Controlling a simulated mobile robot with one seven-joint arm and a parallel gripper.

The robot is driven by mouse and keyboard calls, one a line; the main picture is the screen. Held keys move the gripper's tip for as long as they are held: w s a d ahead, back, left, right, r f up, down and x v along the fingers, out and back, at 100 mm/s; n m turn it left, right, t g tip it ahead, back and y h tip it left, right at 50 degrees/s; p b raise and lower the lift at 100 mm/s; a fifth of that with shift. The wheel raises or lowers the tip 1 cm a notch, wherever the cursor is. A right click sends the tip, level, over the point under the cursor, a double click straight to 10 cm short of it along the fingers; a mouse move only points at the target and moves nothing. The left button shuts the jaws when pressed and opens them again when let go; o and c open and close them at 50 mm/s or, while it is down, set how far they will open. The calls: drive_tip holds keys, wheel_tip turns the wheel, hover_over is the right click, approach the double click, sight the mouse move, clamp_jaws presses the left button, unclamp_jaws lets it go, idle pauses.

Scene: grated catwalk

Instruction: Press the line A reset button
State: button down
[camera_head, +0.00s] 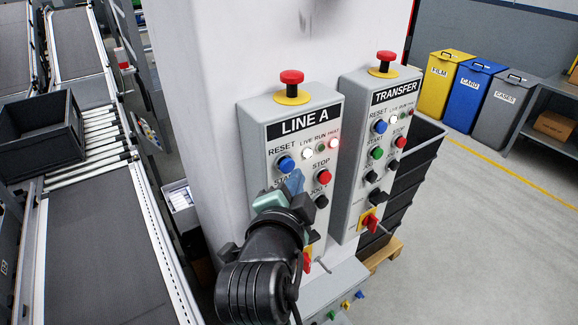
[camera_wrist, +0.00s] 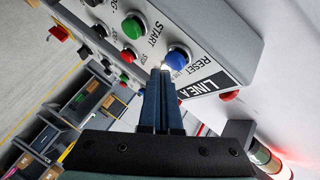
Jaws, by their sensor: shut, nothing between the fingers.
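The LINE A control box (camera_head: 256,140) is mounted on the white column. Its blue RESET button (camera_head: 286,164) sits at the upper left of the panel, under the LINE A label. In the wrist view the RESET button (camera_wrist: 178,57) is just right of and above my fingertips. My gripper (camera_head: 296,180) is shut and empty in front of the panel, just below RESET in the head view. In the wrist view its fingertips (camera_wrist: 163,72) overlap the panel beside RESET, near a lit white lamp. Whether they touch the panel I cannot tell. My gripper hides most of START in the head view.
A similar TRANSFER box (camera_head: 372,140) stands close on the right. A red mushroom button (camera_head: 292,77) tops the LINE A box. A red STOP button (camera_head: 324,176) and black JOG knob (camera_head: 321,201) are right of my gripper. A conveyor (camera_head: 95,230) runs at left.

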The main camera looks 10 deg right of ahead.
drive_tip(key=shift+w+a, duration=0.15)
drive_tip(key=shift+w, duration=0.15)
drive_tip(key=shift+w+a+b, duration=0.3)
drive_tip(key=shift+w+b, duration=0.05)
drive_tip(key=shift+w, duration=0.35)
idle(0.9)
drive_tip(key=shift+s, duration=0.15)
drive_tip(key=shift+s+d, duration=0.25)
drive_tip(key=shift+s, duration=0.25)
drive_tip(key=shift+s+d, duration=0.2)
drive_tip(key=shift+s, duration=0.25)
drive_tip(key=shift+s, duration=0.1)
drive_tip(key=s, duration=0.1)
drive_tip(key=s+d, duration=0.1)
drive_tip(key=s, duration=0.1)
drive_tip(key=s+d, duration=0.1)
drive_tip(key=shift+s+p, duration=0.25)
drive_tip(key=shift+p, duration=0.1)
idle(0.6)
